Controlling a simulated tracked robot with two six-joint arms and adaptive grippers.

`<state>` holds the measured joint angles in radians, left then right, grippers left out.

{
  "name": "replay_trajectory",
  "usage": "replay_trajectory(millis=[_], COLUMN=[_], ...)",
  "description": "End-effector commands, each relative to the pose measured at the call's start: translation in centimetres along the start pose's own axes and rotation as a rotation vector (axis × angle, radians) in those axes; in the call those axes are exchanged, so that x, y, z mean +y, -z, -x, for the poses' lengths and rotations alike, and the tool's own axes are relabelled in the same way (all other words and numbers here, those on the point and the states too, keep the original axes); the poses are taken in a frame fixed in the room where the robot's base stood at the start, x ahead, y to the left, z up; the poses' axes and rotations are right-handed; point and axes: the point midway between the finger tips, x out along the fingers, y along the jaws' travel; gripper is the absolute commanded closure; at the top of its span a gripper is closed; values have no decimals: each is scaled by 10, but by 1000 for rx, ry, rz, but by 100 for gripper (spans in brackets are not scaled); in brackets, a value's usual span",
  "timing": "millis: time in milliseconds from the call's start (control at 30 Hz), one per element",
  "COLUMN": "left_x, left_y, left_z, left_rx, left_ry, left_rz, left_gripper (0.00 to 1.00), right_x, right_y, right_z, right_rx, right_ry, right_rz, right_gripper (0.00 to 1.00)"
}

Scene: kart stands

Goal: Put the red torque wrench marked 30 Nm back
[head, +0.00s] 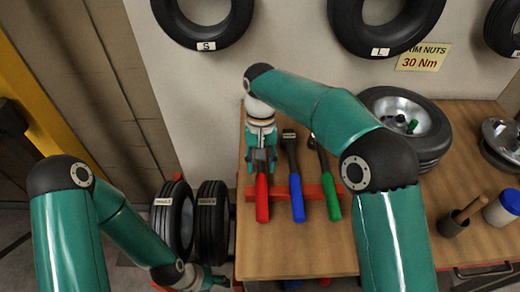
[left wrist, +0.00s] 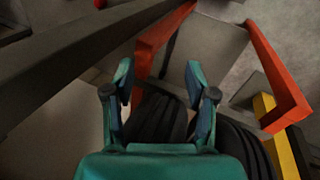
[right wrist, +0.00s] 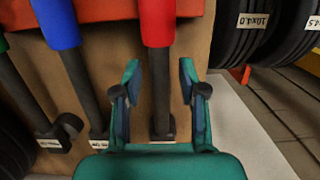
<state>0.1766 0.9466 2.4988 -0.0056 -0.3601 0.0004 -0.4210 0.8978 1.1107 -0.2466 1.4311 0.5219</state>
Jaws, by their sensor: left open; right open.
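The red torque wrench (head: 262,203) lies across the red rack on the wooden bench, left of a blue one (head: 297,198) and a green one (head: 332,197). My right gripper (head: 262,163) is open above its shaft. In the right wrist view, the red wrench's dark shaft (right wrist: 161,85) runs between the open fingers (right wrist: 160,90), and I cannot see them touching it. No 30 Nm mark is readable on it. My left gripper (head: 212,279) is low beside the bench; in the left wrist view its fingers (left wrist: 160,85) are open, with dark tyres (left wrist: 158,120) beyond.
A yellow sign (head: 423,57) on the wall reads 30 Nm. A wheel (head: 433,145) lies on the bench at right, near a dark cup (head: 449,227) and a white jar (head: 500,211). Upright tyres (head: 211,220) stand left of the bench. The bench front is clear.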

Motion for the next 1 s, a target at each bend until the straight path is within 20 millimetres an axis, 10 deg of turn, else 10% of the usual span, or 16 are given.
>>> replay_trajectory(millis=[600, 1000], left_x=[9, 10], left_y=[0, 0], left_z=[24, 29], left_rx=[0, 0], left_ry=[0, 0], left_rz=[0, 0], left_gripper=[44, 44], right_x=[-2, -1], right_y=[0, 0], right_z=[103, 117], right_rx=[2, 0], right_ry=[1, -1], right_rz=[1, 2], right_gripper=[58, 58])
